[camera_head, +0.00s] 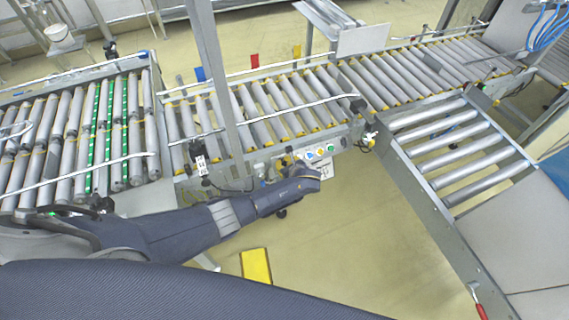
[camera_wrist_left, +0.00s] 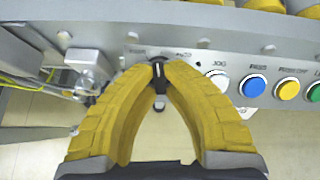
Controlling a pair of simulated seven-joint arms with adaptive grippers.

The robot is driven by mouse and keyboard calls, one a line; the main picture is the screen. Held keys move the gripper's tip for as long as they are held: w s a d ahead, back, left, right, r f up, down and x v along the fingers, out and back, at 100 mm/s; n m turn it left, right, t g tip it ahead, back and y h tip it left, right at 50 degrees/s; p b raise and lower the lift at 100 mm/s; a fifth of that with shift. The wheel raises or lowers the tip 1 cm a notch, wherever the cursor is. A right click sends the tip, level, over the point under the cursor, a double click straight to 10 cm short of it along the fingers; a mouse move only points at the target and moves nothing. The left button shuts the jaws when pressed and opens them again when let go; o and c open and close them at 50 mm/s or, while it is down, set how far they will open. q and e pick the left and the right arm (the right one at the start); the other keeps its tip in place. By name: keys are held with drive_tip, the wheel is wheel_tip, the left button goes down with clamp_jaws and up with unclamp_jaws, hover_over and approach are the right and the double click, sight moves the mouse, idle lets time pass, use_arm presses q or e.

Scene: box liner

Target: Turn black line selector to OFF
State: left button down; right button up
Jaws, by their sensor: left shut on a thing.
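The black line selector (camera_wrist_left: 158,75) is a small black knob with a white mark on the grey control panel (camera_wrist_left: 188,58). In the left wrist view my left gripper (camera_wrist_left: 160,66) has its two yellow fingers closed around the knob, with the tips touching its sides. The white mark points about straight up the picture. The label above the knob is partly hidden and too small to read surely. In the head view my left arm reaches to the panel, and the left gripper (camera_head: 287,160) hides the knob there. My right gripper is not in view.
White, blue and yellow buttons sit right of the knob: white (camera_wrist_left: 216,79), blue (camera_wrist_left: 252,86), yellow (camera_wrist_left: 287,90). A metal bracket (camera_wrist_left: 85,70) stands close left of the fingers. Roller conveyors (camera_head: 270,100) run behind the panel. A yellow block (camera_head: 256,266) is on the floor.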

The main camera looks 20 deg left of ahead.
use_arm(q)
drive_tip(key=shift+m, duration=1.1)
drive_tip(key=c, duration=1.5)
unclamp_jaws()
drive_tip(key=shift+s, duration=0.1)
drive_tip(key=shift+s+d+r, duration=0.3)
drive_tip(key=shift+s+d, duration=0.05)
drive_tip(key=shift+s, duration=0.05)
drive_tip(key=v, duration=1)
drive_tip(key=shift+s+r, duration=0.2)
drive_tip(key=shift+s, duration=0.1)
